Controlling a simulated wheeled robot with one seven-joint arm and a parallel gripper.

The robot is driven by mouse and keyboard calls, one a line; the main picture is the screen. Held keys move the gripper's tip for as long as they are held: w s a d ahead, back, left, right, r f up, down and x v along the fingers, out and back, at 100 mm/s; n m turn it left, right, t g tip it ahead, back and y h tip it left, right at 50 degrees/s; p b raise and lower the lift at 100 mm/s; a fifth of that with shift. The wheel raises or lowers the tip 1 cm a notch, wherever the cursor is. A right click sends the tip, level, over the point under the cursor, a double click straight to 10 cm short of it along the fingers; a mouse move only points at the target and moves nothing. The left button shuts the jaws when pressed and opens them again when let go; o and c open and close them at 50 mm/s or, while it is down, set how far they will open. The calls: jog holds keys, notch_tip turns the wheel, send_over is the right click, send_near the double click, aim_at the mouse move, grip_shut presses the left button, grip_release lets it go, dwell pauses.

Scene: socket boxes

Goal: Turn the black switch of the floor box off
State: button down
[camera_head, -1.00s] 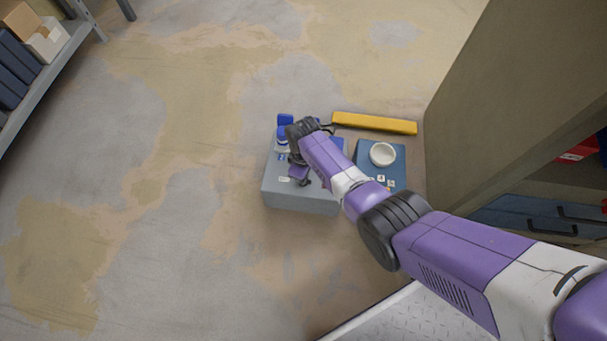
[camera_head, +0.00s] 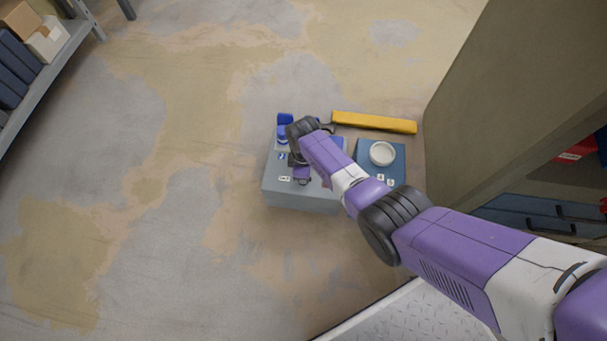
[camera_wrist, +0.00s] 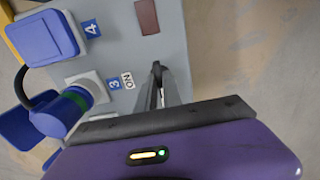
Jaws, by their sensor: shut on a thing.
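The grey floor box (camera_head: 285,197) stands on the floor left of a blue box, and it also fills the upper middle of the wrist view (camera_wrist: 205,50). My gripper (camera_wrist: 158,78) is over its top face, beside the ON label (camera_wrist: 127,80) and the number 3 label (camera_wrist: 114,84). Its narrow dark fingers are shut on the black switch, which they mostly hide. I cannot read the switch's position. In the head view my gripper (camera_head: 301,180) is low over the front part of the box, partly covered by my wrist.
A blue plug with a green ring (camera_wrist: 65,110) and a blue lidded socket (camera_wrist: 45,38) sit beside the gripper. A blue box (camera_head: 398,165) carries a white round socket (camera_head: 382,154). A yellow bar (camera_head: 375,122) lies behind. A cabinet (camera_head: 480,110) stands right; floor is clear left.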

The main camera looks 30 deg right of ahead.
jog(key=shift+w, duration=0.1)
jog(key=c, duration=1.5)
grip_release()
notch_tip(320, 180, up, 8)
jog(key=p, duration=0.5)
jog(key=shift+f, duration=0.1)
